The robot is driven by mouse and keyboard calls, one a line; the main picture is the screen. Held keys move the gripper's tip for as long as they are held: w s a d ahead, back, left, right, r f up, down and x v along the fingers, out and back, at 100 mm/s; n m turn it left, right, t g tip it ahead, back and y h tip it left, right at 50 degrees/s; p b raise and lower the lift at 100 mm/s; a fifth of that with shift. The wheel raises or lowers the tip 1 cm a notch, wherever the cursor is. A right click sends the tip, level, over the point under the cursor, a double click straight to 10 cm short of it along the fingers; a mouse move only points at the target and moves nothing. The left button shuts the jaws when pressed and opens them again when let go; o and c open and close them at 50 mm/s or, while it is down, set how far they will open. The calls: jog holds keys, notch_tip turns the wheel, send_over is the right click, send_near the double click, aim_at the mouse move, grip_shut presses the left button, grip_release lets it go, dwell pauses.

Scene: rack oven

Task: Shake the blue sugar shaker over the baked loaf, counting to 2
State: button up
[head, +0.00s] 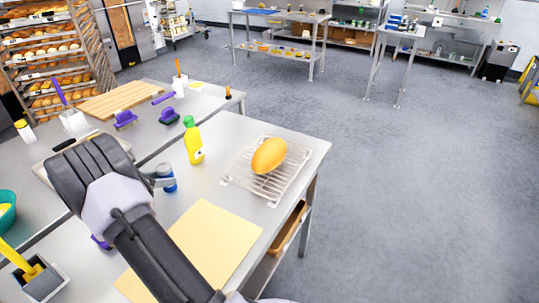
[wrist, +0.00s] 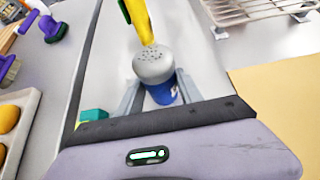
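The blue sugar shaker (head: 168,185) has a grey perforated top and is upright on or just above the steel table, left of the yellow bottle. In the wrist view the shaker (wrist: 163,94) is between the two fingers of my gripper (wrist: 160,88). The fingers lie close along both its sides; I cannot tell whether they press on it. In the head view my gripper (head: 164,180) is partly hidden behind my wrist. The baked loaf (head: 269,155) lies on a wire rack (head: 240,176) to the right, apart from the shaker.
A yellow bottle with a green cap (head: 194,143) stands just beyond the shaker, between it and the rack. A tan sheet (head: 215,240) lies in front. A teal bowl (head: 6,213) is at left. Purple-handled tools (head: 124,119) lie on the table behind.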

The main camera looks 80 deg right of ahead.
aim_at(159, 168)
grip_shut()
jog(key=shift+r, duration=0.1)
jog(key=shift+r+p, duration=0.95)
jog(key=shift+p, duration=0.1)
jog(key=shift+r+p, duration=1.15)
jog(key=shift+r, duration=0.1)
notch_tip(159, 168, up, 3)
jog(key=shift+f+p, duration=0.15)
jog(key=shift+p, duration=1.1)
jog(key=shift+f, duration=0.1)
